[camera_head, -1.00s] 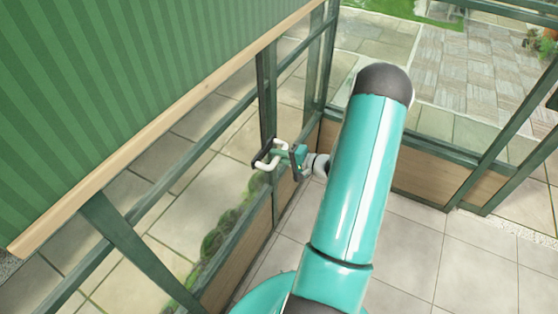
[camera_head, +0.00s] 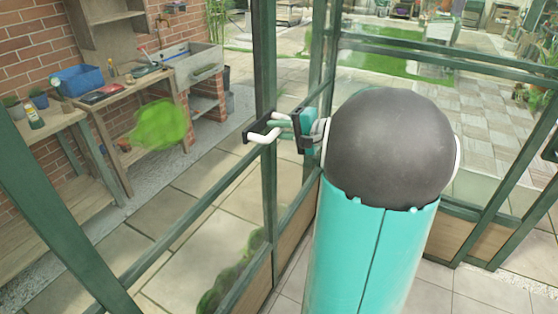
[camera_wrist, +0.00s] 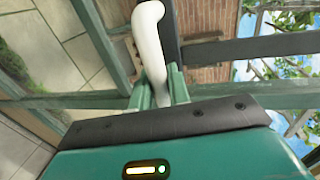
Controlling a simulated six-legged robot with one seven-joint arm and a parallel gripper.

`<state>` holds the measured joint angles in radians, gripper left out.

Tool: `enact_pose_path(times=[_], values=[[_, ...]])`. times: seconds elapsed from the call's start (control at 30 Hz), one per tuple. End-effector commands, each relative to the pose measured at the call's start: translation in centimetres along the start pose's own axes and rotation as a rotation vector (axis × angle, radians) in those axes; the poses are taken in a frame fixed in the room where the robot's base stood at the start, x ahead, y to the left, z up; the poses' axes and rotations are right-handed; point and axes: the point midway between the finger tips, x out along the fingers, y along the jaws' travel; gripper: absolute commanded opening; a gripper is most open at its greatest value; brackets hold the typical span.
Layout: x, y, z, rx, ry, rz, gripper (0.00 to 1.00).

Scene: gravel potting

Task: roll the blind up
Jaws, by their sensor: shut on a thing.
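The white crank handle (camera_head: 263,136) sits by the green window post, with a dark crank arm (camera_head: 252,128) beside it. My gripper (camera_head: 283,124) reaches it from the right and is shut on its white grip. In the wrist view the bent white handle (camera_wrist: 149,38) rises from between the two green fingers of my gripper (camera_wrist: 160,88). The blind is in neither current view. The window opening at the left of the head view is uncovered.
My arm fills the middle right of the head view. Green posts (camera_head: 265,70) and rails stand close to the gripper. Beyond the glass are a wooden bench (camera_head: 125,85) with a blue crate (camera_head: 80,80), a brick wall and a paved yard.

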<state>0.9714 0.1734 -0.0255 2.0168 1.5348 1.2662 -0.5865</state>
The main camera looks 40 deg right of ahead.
Motion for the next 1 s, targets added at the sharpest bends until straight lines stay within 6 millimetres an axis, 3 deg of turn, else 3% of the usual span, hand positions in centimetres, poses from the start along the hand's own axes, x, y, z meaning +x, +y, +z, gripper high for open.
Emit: enact_pose_path(times=[0.1,0.6,0.8,1.0], values=[[-1.0,-4.5,0.1,-0.01,0.0,-0.002,0.0],[-4.5,-21.4,0.1,-0.008,0.001,-0.002,0.0],[-5.5,-26.2,0.0,-0.005,0.001,-0.001,0.0],[-6.1,-28.8,0.0,-0.003,0.002,0.0,0.0]])
